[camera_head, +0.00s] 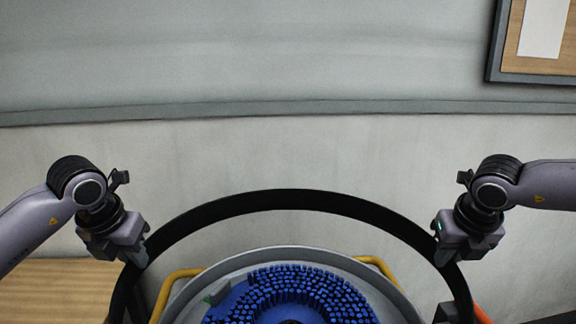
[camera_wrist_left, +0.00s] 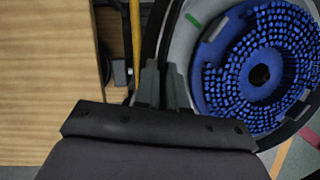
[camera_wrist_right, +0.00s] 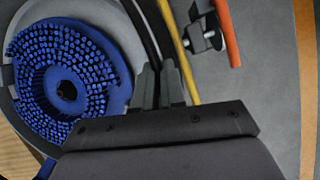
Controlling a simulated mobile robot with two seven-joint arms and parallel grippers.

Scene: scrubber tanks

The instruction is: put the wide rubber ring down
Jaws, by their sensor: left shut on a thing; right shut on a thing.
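The wide rubber ring (camera_head: 292,200) is a large black band held up level above a round tank in the head view. My left gripper (camera_head: 138,262) is shut on its left side, and my right gripper (camera_head: 442,257) is shut on its right side. In the left wrist view the fingers (camera_wrist_left: 162,88) pinch the dark band. In the right wrist view the fingers (camera_wrist_right: 158,88) also pinch it. The near part of the ring is below the edge of the head view. The tank's pale rim (camera_head: 250,256) shows inside the ring, apart from it in the head view.
A blue bristled disc (camera_head: 300,290) lies inside the tank. Yellow rails (camera_head: 178,286) flank the tank. A wooden table top (camera_head: 60,290) is at the left. An orange bar (camera_wrist_right: 228,30) and a dark wheel-like part (camera_wrist_right: 206,36) are at the right. A plain wall stands behind.

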